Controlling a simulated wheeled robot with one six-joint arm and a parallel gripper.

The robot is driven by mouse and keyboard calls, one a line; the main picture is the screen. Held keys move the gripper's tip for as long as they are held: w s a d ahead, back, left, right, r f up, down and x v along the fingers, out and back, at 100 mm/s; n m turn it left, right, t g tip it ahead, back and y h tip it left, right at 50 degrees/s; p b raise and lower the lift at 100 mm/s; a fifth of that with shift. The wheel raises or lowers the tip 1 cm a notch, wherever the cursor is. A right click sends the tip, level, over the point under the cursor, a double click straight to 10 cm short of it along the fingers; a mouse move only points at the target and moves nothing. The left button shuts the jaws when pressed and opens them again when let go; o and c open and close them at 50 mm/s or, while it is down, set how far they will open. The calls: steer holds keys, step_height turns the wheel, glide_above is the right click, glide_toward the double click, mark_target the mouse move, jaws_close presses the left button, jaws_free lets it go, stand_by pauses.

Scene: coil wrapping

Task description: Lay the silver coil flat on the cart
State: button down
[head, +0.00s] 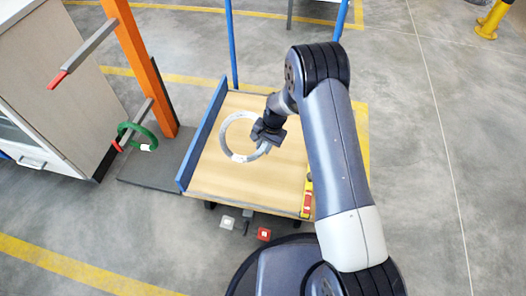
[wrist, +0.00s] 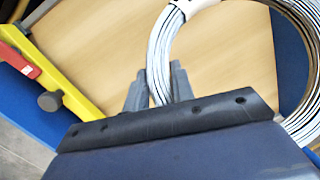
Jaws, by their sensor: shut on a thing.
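The silver coil (head: 224,148) is a ring of grey-white strands with a white tag, seen over the cart's wooden top. My gripper (head: 268,135) is shut on the right side of the coil's ring. In the wrist view the gripper (wrist: 158,88) has its two fingers on either side of the strands of the coil (wrist: 185,30). The cart (head: 265,185) has a light wooden deck and a blue side wall on its left. The coil looks roughly level with the deck in the head view; whether it touches the deck I cannot tell.
A yellow and red tool (head: 307,196) lies at the cart's front right edge and shows in the wrist view (wrist: 50,80). An orange post (head: 142,70) with red-tipped arms holds a green coil (head: 140,130) at left. Small boxes (head: 264,234) are below the cart's front edge.

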steer(key=shift+a+f, duration=0.25)
stand_by(0.3)
steer(key=b+x, duration=0.2)
steer(key=x, duration=0.1)
steer(key=d+b+x, duration=0.1)
steer(key=b+x, duration=0.2)
steer(key=d+b+x, duration=0.1)
steer(key=b+x, duration=0.1)
steer(key=x, duration=0.1)
steer(key=shift+w+f+b, duration=0.2)
steer(key=shift+f+b, duration=0.15)
steer(key=shift+f, duration=0.05)
steer(key=c, duration=1.5)
jaws_free()
steer(key=o, duration=0.4)
